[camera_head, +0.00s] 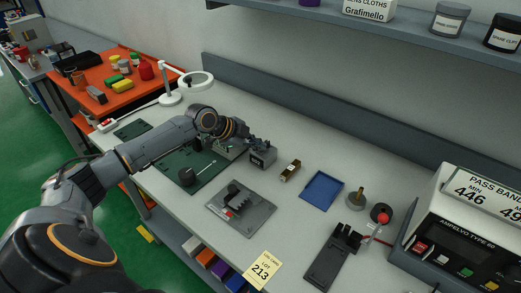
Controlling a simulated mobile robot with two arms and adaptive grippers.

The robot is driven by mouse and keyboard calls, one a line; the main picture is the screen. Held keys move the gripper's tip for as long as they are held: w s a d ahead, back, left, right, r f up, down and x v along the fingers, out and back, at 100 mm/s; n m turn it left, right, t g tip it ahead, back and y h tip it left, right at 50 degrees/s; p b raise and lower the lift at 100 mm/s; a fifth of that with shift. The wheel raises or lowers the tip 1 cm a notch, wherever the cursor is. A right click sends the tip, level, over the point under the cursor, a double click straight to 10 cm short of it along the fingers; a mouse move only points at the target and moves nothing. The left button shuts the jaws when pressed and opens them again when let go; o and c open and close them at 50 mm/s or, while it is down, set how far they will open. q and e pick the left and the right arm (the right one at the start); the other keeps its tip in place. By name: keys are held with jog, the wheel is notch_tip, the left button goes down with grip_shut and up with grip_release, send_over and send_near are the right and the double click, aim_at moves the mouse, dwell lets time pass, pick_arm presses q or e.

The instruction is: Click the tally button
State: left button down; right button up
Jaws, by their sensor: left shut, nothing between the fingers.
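A small grey box with a dark front window (263,158), which looks like the tally counter, stands on the workbench near the middle of the head view. My left gripper (257,142) is shut and empty, with its fingers pointing down at the top of this box. The fingers cover the top, so the button itself is hidden, and I cannot tell whether they touch it. My right gripper is not in view.
A brown-black block (291,171), a blue tray (322,190) and a grey fixture plate (258,214) lie close by. A green mat (205,180) lies under my left arm. A magnifier lamp (170,98) stands behind. A white meter (440,225) stands at right.

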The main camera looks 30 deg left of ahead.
aim_at(258, 152)
pick_arm(q)
jog(key=shift+r+p, duration=0.4)
jog(key=shift+r, duration=0.3)
jog(key=shift+r+p, duration=1.9)
jog(key=shift+r, duration=0.6)
